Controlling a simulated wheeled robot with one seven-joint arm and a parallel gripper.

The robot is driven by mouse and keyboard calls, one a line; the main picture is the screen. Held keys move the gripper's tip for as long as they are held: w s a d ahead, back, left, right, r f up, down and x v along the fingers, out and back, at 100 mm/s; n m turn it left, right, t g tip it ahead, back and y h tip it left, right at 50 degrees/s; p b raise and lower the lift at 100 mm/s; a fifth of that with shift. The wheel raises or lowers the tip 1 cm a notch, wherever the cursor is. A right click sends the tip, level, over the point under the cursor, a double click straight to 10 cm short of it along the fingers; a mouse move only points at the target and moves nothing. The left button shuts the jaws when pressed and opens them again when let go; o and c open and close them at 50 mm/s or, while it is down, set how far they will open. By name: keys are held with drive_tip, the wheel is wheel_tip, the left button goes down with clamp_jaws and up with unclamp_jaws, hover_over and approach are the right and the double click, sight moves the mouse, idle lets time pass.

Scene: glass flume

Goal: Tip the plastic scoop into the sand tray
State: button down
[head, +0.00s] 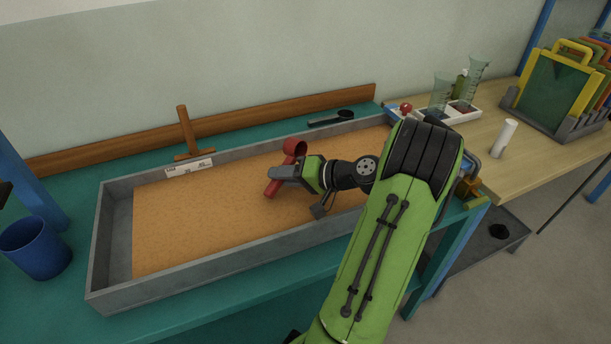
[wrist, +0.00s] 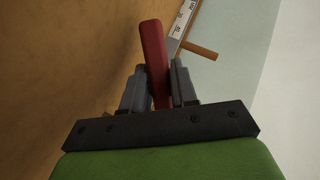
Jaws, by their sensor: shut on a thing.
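The plastic scoop is red; its cup (head: 294,147) and handle (head: 271,189) show in the head view over the sand tray (head: 97,250). My gripper (head: 277,173) is shut on the scoop, over the right half of the sand. In the wrist view the red handle (wrist: 153,50) stands up between the two grey fingers of my gripper (wrist: 158,70). The scoop's cup is out of sight there. I cannot tell whether the cup holds anything. The tray is a long grey box with a flat bed of orange-brown sand.
A wooden T-shaped tool (head: 187,130) stands at the tray's back edge by a marked white strip (head: 190,167). A black spoon-like tool (head: 331,118) lies behind the tray. A blue cup (head: 36,247) stands left. Measuring vessels (head: 440,95) stand right. The tray's left half is clear.

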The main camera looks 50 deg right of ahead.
drive_tip(key=shift+r+t, duration=0.7)
idle(0.6)
drive_tip(key=shift+w+r+n+t, duration=0.2)
drive_tip(key=shift+r+n+t, duration=0.3)
drive_tip(key=shift+r+t, duration=0.95)
drive_tip(key=shift+r+g, duration=0.25)
drive_tip(key=shift+g, duration=0.2)
